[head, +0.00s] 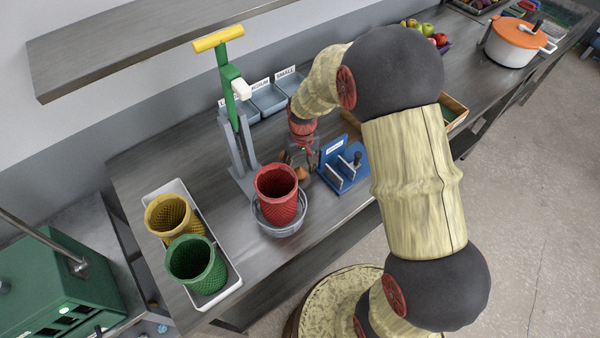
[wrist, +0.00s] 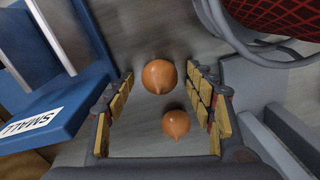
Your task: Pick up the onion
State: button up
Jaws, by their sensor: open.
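Two round orange-brown onions lie on the grey metal counter. The larger onion (wrist: 159,75) is near the fingertips in the wrist view, and the smaller onion (wrist: 176,124) is lower in that picture. An onion (head: 301,173) shows partly in the head view, just right of the red basket. My gripper (wrist: 160,88) is open, with its yellow-padded fingers to the left and right of the onions. No finger visibly touches either onion. In the head view my gripper (head: 301,158) points down over the onions and partly hides them.
A red basket (head: 276,195) in a grey ring holder (head: 281,230) stands close on the left. A blue slotted stand (head: 343,165) labelled SMALL in the wrist view is close on the right. A green post (head: 229,85) with a yellow handle stands behind left.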

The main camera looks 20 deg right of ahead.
aim_at(300, 167)
jog(key=shift+c, duration=1.4)
jog(key=c, duration=0.9)
notch_tip(300, 167, up, 10)
jog(key=shift+p, duration=0.85)
